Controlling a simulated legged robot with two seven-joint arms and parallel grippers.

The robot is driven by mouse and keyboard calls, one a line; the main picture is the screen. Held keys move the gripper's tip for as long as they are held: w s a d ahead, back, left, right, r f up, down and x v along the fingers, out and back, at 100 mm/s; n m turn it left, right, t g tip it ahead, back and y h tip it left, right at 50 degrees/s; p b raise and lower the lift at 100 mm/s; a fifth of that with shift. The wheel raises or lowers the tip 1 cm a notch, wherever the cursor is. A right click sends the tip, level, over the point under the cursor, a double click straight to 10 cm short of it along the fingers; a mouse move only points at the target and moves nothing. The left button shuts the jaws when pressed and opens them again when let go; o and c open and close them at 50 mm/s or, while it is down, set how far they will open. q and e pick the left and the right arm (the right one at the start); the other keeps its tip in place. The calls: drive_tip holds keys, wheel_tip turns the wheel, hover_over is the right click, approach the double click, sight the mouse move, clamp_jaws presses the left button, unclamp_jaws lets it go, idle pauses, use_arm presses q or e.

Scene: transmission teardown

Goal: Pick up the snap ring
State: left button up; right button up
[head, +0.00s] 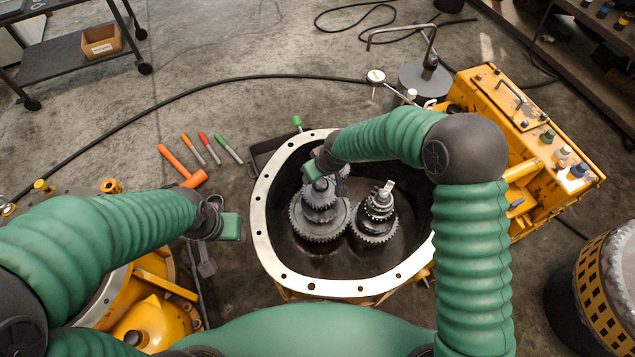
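I cannot make out the snap ring for certain. A thin dark loop (215,201) shows at my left gripper (221,238), too small to identify. The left gripper hangs left of the round housing (262,225), outside its pale bolt-holed rim; its finger gap is unclear. My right gripper (314,174) is inside the housing opening, over the top of the left gear stack (320,222). Its fingertips are small and partly hidden by my arm, so its opening and any contact are unclear. The right gear stack (376,222) stands beside it, with a pale metal piece (386,187) at its top.
An orange hammer (186,172) and several coloured-handled tools (208,148) lie on the floor left of the housing. A yellow machine block (520,130) stands at right. A dial gauge stand (425,78) is behind. Yellow castings (160,322) lie at lower left.

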drive_tip(key=shift+a+r, duration=0.1)
drive_tip(key=shift+r, duration=0.05)
clamp_jaws()
idle(0.4)
drive_tip(key=shift+r+p, duration=0.35)
drive_tip(key=w+r+p, duration=0.3)
drive_tip(key=w, duration=0.5)
drive_tip(key=w+r+p, duration=0.4)
drive_tip(key=w, duration=0.4)
drive_tip(key=shift+d, duration=0.3)
